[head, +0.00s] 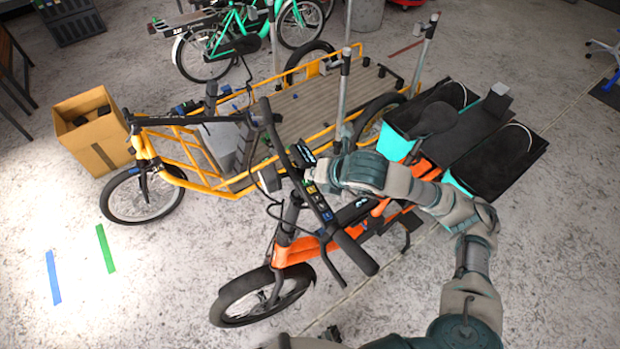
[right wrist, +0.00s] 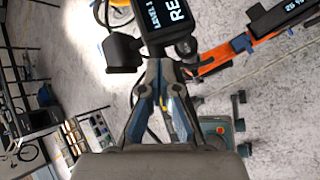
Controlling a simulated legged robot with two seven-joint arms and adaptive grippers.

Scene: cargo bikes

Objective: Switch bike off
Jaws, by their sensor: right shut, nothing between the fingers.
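The orange cargo bike (head: 292,252) stands in the middle of the head view, its front wheel toward the lower left. Its black handlebar (head: 340,232) carries a small display (head: 303,155) and several coloured buttons near the right gripper. In the right wrist view the display (right wrist: 172,20) is lit, with "LEVEL 1" and part of "RE" readable. My right gripper (head: 318,178) is at the handlebar, close to the display. In the wrist view its fingers (right wrist: 165,65) are together and empty, tips just below the display; contact cannot be told.
A yellow cargo bike (head: 205,183) with a flat wooden bed stands close behind. A cardboard box (head: 92,140) sits at left. Black bins (head: 490,160) are on the orange bike's rear. A green bike (head: 228,40) is at the back.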

